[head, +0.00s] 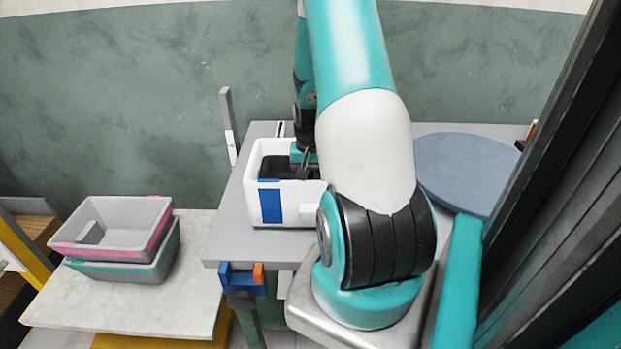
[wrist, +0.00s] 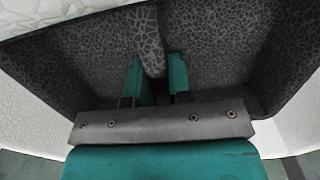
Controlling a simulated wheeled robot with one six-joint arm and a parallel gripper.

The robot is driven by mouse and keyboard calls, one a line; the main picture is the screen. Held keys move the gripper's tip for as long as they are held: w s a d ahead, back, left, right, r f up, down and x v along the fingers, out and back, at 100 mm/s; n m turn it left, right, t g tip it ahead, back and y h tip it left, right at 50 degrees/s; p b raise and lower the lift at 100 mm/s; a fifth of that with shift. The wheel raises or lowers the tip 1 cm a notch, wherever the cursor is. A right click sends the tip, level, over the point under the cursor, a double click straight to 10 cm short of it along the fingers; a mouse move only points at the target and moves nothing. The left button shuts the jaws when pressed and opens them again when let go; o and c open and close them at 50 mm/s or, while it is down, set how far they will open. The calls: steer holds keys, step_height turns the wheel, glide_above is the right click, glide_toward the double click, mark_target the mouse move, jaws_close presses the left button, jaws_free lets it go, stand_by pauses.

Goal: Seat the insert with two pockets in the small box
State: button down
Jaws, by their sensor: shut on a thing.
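The insert is dark grey foam with two pockets split by a central rib; in the wrist view the insert (wrist: 215,45) fills most of the picture. My gripper (wrist: 153,80) has its two teal fingers on either side of the rib and is shut on it. In the head view the white box with a blue patch (head: 297,205) stands on the grey table. The dark insert (head: 274,168) shows inside its opening, with my gripper (head: 303,168) over it. White walls surround the insert in the wrist view. My arm covers the box's right side, and I cannot tell how deep the insert sits.
Two stacked grey bins (head: 112,225), with pink and green rims, stand on a pale table (head: 150,315) at left. A round blue-grey disc (head: 465,172) lies at right. A blue and orange clamp (head: 243,278) is on the grey table's (head: 232,240) front edge. A grey post (head: 228,125) stands behind.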

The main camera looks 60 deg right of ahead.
steer(key=shift+f, duration=0.2)
steer(key=c, duration=1.1)
jaws_free()
steer(key=shift+o, duration=0.2)
